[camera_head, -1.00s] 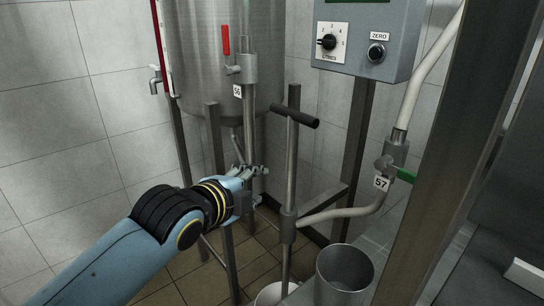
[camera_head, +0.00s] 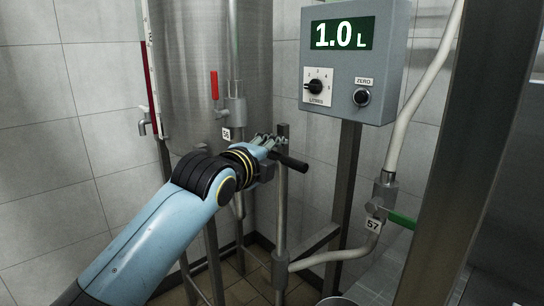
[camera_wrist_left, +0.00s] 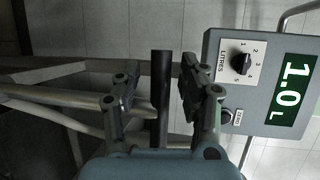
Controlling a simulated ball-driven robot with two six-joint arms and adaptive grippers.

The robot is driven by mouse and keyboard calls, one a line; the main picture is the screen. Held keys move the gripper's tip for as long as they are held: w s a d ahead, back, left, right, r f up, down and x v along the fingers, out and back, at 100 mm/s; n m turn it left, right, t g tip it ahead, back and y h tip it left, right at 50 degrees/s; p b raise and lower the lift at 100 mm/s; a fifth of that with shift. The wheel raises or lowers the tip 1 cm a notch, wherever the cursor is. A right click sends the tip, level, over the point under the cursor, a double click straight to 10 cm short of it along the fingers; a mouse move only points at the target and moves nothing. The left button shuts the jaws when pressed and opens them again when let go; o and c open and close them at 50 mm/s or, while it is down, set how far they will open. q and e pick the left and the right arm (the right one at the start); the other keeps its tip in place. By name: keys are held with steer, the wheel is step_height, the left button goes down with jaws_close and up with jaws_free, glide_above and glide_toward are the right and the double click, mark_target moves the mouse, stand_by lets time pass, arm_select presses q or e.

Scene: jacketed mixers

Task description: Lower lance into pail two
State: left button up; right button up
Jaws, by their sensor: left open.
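The lance (camera_head: 281,215) is an upright grey tube with a black cross handle (camera_head: 291,162) on top. A hose joins its lower part. My left gripper (camera_head: 272,141) is at the handle with its fingers open. In the left wrist view the black handle (camera_wrist_left: 161,110) lies between the two open fingers of the gripper (camera_wrist_left: 156,88); I cannot tell whether they touch it. A sliver of a metal pail rim (camera_head: 338,301) shows at the bottom edge; its number is not visible. The lance's lower end is out of view. My right gripper is not in view.
A grey control box (camera_head: 356,62) reads 1.0 L, with a litres dial and a zero button. A steel tank (camera_head: 195,70) stands behind on legs. Valve 57 (camera_head: 384,190) with a green lever sits right of the lance. A dark post (camera_head: 465,150) stands at the right.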

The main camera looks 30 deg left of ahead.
arm_select(q)
steer(key=shift+w, duration=0.1)
jaws_close()
stand_by(0.5)
